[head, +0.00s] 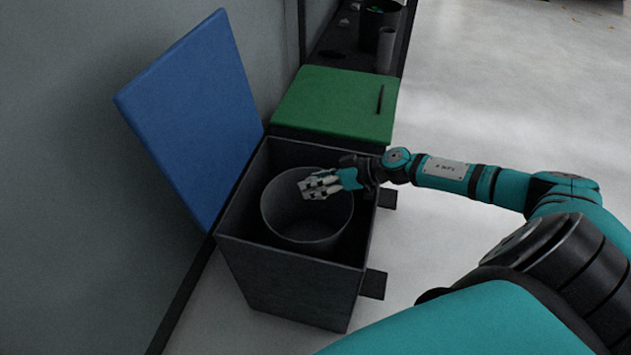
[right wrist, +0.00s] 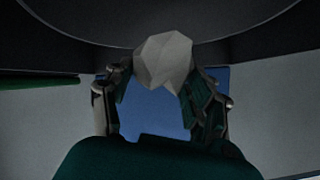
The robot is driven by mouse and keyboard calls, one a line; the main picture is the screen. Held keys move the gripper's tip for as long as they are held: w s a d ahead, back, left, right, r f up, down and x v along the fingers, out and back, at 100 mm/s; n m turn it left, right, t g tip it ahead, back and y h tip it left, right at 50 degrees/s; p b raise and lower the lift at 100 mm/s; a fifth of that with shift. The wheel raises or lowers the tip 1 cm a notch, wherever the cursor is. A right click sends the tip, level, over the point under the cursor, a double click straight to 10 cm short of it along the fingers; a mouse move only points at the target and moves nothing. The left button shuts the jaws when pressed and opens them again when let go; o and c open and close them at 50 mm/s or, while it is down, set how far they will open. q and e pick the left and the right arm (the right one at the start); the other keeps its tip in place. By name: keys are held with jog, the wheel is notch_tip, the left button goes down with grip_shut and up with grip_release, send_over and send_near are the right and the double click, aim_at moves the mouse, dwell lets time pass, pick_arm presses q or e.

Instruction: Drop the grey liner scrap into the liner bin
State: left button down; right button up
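The grey liner scrap (right wrist: 164,60) is a pale, crumpled, faceted lump between the fingertips of my right gripper (right wrist: 160,72) in the right wrist view. In the head view my right gripper (head: 320,186) is over the mouth of a round grey bucket (head: 290,229), and the scrap is hard to tell from the fingers. The bucket stands inside a dark square bin (head: 292,282) with its blue lid (head: 192,118) raised; I take this as the liner bin, though no label shows. The bucket's floor is partly hidden. My left gripper is not in view.
A bin with a shut green lid (head: 335,104) stands right behind the open one. Beyond it is a dark shelf with small containers (head: 385,50). A grey wall is close on the left. Two dark pedals (head: 374,284) stick out at right; the pale floor (head: 490,100) there is clear.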

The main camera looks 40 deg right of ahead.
jog(key=o, duration=0.5)
jog(key=shift+c, duration=0.2)
jog(key=v, duration=1.2)
